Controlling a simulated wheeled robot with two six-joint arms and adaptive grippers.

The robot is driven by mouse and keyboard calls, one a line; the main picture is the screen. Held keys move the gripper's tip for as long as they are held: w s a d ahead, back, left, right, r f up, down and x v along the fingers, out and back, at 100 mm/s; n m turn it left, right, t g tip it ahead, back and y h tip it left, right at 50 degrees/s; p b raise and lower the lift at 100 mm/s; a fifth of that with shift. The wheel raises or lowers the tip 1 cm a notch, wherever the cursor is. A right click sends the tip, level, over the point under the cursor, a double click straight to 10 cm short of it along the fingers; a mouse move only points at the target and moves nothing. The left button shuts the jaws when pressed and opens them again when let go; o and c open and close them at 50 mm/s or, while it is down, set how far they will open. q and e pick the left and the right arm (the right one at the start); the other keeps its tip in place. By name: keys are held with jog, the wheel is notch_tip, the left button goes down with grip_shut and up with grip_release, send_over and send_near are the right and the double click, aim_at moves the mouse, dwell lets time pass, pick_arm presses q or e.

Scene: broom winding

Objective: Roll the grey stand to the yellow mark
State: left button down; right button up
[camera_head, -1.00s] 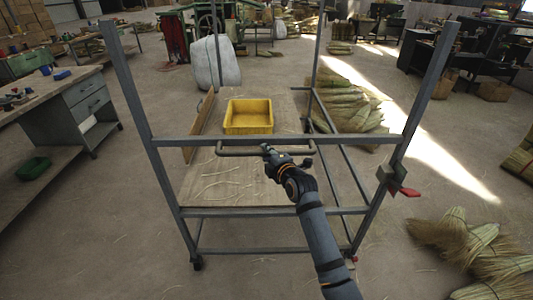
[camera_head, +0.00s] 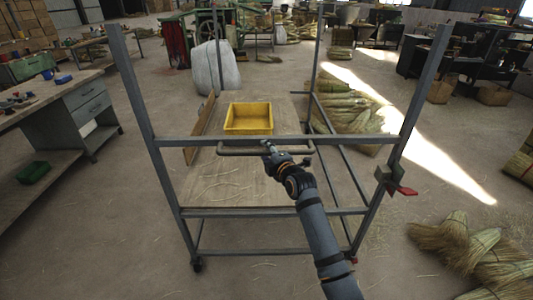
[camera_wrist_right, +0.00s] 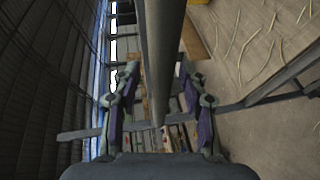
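The grey stand (camera_head: 270,212) is a tall metal frame on castors with a wooden deck. It stands upright in front of me in the head view. A grey handle bar (camera_head: 240,150) crosses its near side. My right gripper (camera_head: 268,147) is at this handle. In the right wrist view my right gripper (camera_wrist_right: 160,115) has its two fingers spread apart, with a grey bar (camera_wrist_right: 163,60) running between them and gaps on both sides. Whether a finger touches the bar is unclear. My left gripper is not in view. No yellow floor mark shows.
A yellow bin (camera_head: 249,130) sits on the deck. A workbench with drawers (camera_head: 85,105) stands left. Straw bundles lie behind right (camera_head: 350,110) and at front right (camera_head: 465,245). A white sack (camera_head: 213,66) stands behind. Bare floor lies on both sides.

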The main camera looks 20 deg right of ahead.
jog(key=shift+w+f, duration=0.1)
jog(key=shift+f, duration=0.05)
jog(key=shift+s, duration=0.3)
jog(key=v, duration=1.1)
jog(key=shift+s, duration=0.25)
